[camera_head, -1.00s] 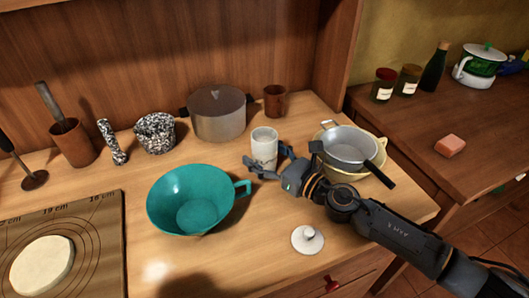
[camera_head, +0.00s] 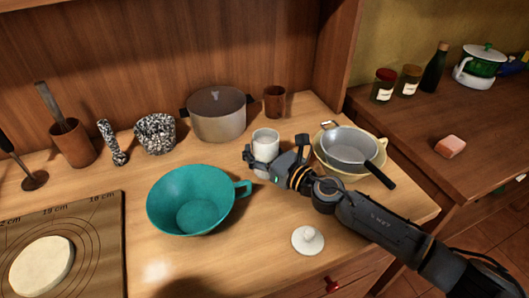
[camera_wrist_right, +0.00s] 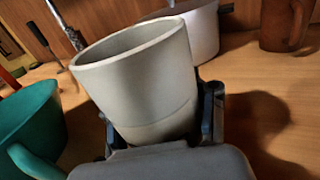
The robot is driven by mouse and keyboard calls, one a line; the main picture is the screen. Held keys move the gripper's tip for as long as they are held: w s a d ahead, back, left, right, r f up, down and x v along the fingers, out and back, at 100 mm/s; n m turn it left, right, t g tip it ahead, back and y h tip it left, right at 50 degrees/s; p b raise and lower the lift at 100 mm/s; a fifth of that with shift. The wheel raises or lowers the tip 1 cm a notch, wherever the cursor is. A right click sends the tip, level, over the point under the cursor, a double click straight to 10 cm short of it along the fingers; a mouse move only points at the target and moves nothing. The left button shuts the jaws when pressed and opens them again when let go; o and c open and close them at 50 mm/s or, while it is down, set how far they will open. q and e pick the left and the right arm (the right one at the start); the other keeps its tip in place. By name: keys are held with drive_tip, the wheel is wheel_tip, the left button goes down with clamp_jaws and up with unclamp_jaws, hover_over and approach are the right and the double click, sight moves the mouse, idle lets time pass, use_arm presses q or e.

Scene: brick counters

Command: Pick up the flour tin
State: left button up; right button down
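The flour tin appears to be the pale, open-topped, cup-shaped tin (camera_head: 265,138) on the wooden counter, between the grey pot and the sieve. It fills the middle of the right wrist view (camera_wrist_right: 140,80), where its rim and grey inside show. My right gripper (camera_head: 268,163) is at the tin from the near side, with one finger on either side of its lower part. The tin fills nearly all the space between the fingers (camera_wrist_right: 160,125); whether both press on it is unclear. Its base is hidden. My left gripper is not in view.
A teal bowl with a handle (camera_head: 192,198) stands close on the left. A sieve (camera_head: 350,146) on a cream bowl (camera_head: 384,160) stands on the right. A white knobbed lid (camera_head: 308,241) lies in front. Behind are a grey pot (camera_head: 217,115) and a brown cup (camera_head: 275,101).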

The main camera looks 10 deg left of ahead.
sight(255, 142)
drive_tip(key=shift+r, duration=0.1)
idle(0.7)
drive_tip(key=shift+r, duration=0.4)
drive_tip(key=r, duration=0.1)
drive_tip(key=r+p, duration=0.2)
drive_tip(key=shift+s+d+r, duration=0.15)
drive_tip(key=shift+s+r, duration=0.15)
drive_tip(key=shift+r, duration=0.1)
drive_tip(key=s+r+p, duration=0.1)
drive_tip(key=s+d+r+p, duration=0.1)
drive_tip(key=r, duration=0.1)
drive_tip(key=s+r+p, duration=0.1)
drive_tip(key=s+r, duration=0.1)
drive_tip(key=shift+d, duration=0.3)
drive_tip(key=s+d+r, duration=0.3)
drive_tip(key=s, duration=0.5)
drive_tip(key=shift+s+r+p, duration=0.15)
drive_tip(key=shift+s+p, duration=0.1)
drive_tip(key=shift+p, duration=0.1)
drive_tip(key=shift+s, duration=0.1)
